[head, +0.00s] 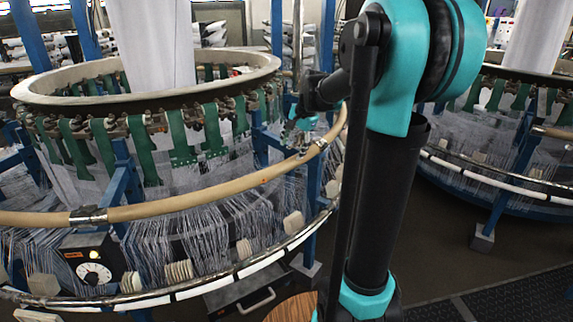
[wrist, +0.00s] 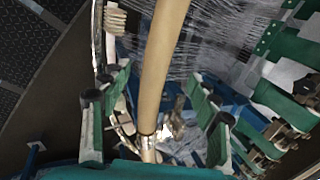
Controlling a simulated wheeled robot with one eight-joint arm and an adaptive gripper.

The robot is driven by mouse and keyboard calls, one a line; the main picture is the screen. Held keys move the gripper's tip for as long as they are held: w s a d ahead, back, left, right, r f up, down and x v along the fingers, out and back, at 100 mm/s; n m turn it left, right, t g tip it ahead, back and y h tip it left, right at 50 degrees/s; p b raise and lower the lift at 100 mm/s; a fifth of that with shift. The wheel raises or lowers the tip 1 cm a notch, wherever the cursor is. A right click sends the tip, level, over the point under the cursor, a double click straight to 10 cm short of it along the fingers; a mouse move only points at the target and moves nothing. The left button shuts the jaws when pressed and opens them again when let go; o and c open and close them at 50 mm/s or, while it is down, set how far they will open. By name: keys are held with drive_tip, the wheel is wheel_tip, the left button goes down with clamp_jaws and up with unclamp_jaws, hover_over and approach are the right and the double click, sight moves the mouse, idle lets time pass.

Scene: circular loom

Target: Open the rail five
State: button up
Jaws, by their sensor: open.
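A tan curved rail (head: 190,204) runs around the front of the circular loom at the left in the head view. It has a metal joint at the left and another fitting near my gripper (head: 303,125). No number shows on the rail, so I cannot tell if it is rail five. In the wrist view the tan rail (wrist: 162,50) passes lengthwise between the fingers of my gripper (wrist: 155,95). The fingers are open, with gaps on both sides of the rail. A metal joint (wrist: 147,145) of the rail shows low in that view. In the head view my fingertips are small and partly hidden.
Green straps (head: 178,134) and white threads lie behind the rail. A lower metal ring (head: 215,277) runs below it, beside blue posts (head: 313,215). A black dial box (head: 92,262) is at lower left. Another loom (head: 500,150) stands right, with dark floor (head: 440,230) between.

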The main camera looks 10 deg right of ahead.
sight(287, 161)
drive_tip(key=x, duration=0.8)
drive_tip(key=shift+w+a+f, duration=0.1)
drive_tip(key=shift+w+f, duration=0.05)
drive_tip(key=shift+f, duration=0.2)
drive_tip(key=shift+c, duration=0.3)
clamp_jaws()
